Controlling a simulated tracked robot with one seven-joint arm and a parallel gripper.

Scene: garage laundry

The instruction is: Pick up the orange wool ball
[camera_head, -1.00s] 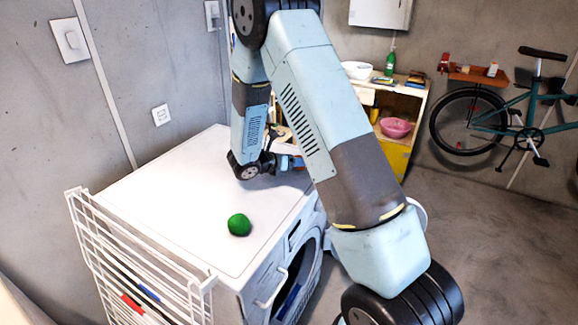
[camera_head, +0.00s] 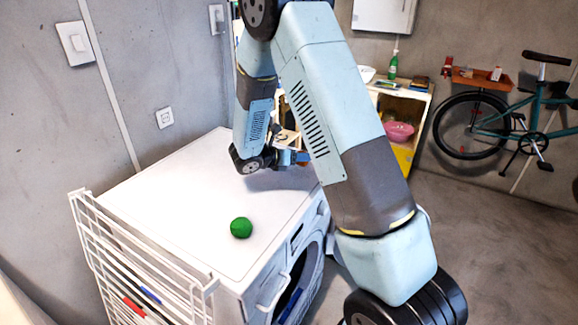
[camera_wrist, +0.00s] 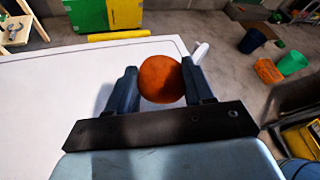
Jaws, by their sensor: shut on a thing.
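The orange wool ball (camera_wrist: 160,79) sits between the two dark fingers of my gripper (camera_wrist: 162,86) in the wrist view, with a finger against each side. In the head view, a small orange part of the ball (camera_head: 303,160) shows at the tip of my gripper (camera_head: 296,158), near the far right edge of the white washing machine top (camera_head: 180,185). A shadow lies on the top beneath the gripper; the exact gap under the ball is hard to tell.
A green ball (camera_head: 241,228) lies on the machine top near its front. A white drying rack (camera_head: 140,265) stands at the left. A wooden shelf (camera_head: 415,105) with a pink bowl (camera_head: 398,131) and a bicycle (camera_head: 500,120) are at the back right. The floor between is clear.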

